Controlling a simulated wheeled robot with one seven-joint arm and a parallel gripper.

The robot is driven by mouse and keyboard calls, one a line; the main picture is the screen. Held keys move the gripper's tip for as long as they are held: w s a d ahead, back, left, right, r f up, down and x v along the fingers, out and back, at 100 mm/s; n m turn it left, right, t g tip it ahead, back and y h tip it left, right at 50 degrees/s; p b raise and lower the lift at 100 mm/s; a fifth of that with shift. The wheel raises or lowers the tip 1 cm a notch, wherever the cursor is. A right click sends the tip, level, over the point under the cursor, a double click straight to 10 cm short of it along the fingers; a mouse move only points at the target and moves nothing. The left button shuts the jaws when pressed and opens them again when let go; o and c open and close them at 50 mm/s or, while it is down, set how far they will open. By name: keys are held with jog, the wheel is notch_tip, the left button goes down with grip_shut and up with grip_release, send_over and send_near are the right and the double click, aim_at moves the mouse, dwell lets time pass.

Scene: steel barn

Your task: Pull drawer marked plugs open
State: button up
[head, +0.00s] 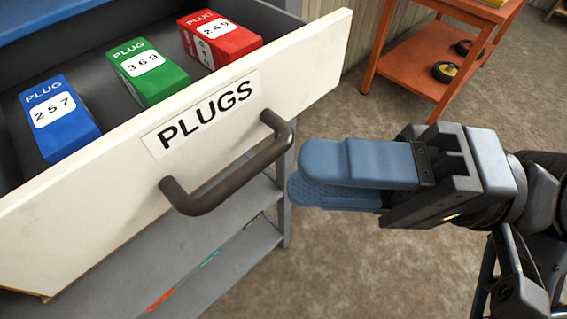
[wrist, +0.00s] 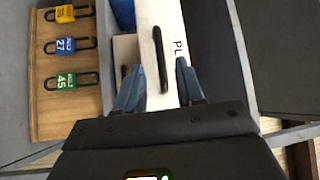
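The drawer marked PLUGS (head: 110,190) stands pulled out in the head view, its interior showing. Its white front carries the PLUGS label (head: 205,112) and a dark bar handle (head: 225,178). Inside lie a blue plug box (head: 58,118), a green one (head: 150,75) and a red one (head: 220,38). My gripper (head: 297,174) is open and empty, its blue fingers just right of the handle and apart from it. In the wrist view the handle (wrist: 158,50) shows between the spread fingers (wrist: 160,70), beyond their tips; contact is not visible.
Grey shelves (head: 225,250) lie below the drawer. An orange cart (head: 425,55) with wheels on its shelf stands at the back right. The wrist view shows a wooden board (wrist: 65,115) with yellow, blue and green padlocks. The floor (head: 340,260) around my gripper is clear.

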jog(key=shift+w+d+f, duration=0.1)
jog(key=shift+d+f, duration=0.05)
jog(key=shift+d, duration=0.65)
jog(key=shift+w+d+f, duration=0.1)
jog(key=shift+d, duration=0.65)
notch_tip(320, 180, down, 11)
jog(key=w+d+m+t+h, duration=0.2)
jog(key=w+m+t+h, duration=0.15)
jog(key=m+t, duration=0.55)
jog(key=s+d+f+m+t+h, duration=0.1)
jog(key=s+d+f+t+h, duration=0.35)
jog(key=d+f+h, duration=0.4)
jog(key=s+d+f+n+t+h, duration=0.1)
jog(key=s+d+f+h, duration=0.3)
jog(key=s+d+h, duration=0.15)
jog(key=s+r+n+t+h, duration=0.2)
jog(key=s+r+n, duration=0.4)
jog(key=s, duration=0.5)
jog(key=shift+d, duration=0.15)
